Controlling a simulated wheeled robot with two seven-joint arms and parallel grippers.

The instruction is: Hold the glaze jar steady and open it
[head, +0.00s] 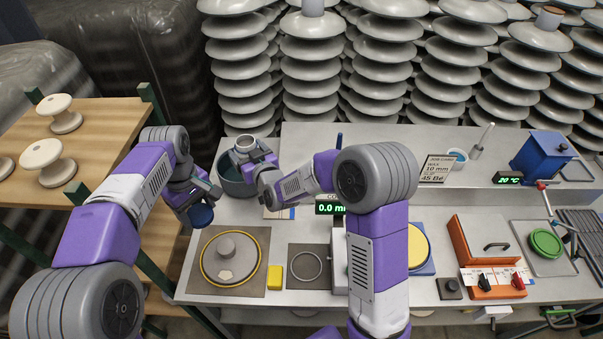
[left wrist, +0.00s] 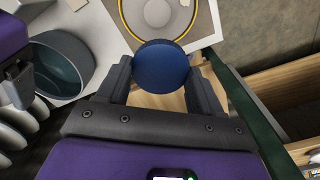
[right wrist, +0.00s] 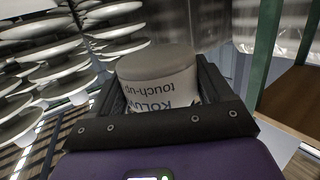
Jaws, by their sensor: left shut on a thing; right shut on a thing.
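The glaze jar (head: 245,143) is in my right gripper (head: 254,160), above the back left of the bench. In the right wrist view the jar (right wrist: 160,85) is white with upside-down black lettering and a grey end face. In the head view its top shows a pale rim around a greyer middle. A round dark blue lid (head: 201,216) is between the fingers of my left gripper (head: 199,203), apart from the jar. The lid fills the space between the fingers in the left wrist view (left wrist: 162,66).
A dark grey-green bowl (head: 232,182) stands below the jar. A yellow-rimmed turntable (head: 232,257) and a yellow block (head: 275,277) are at the front left. A wooden shelf (head: 95,120) with white spools borders the left. Insulator stacks (head: 385,70) line the back.

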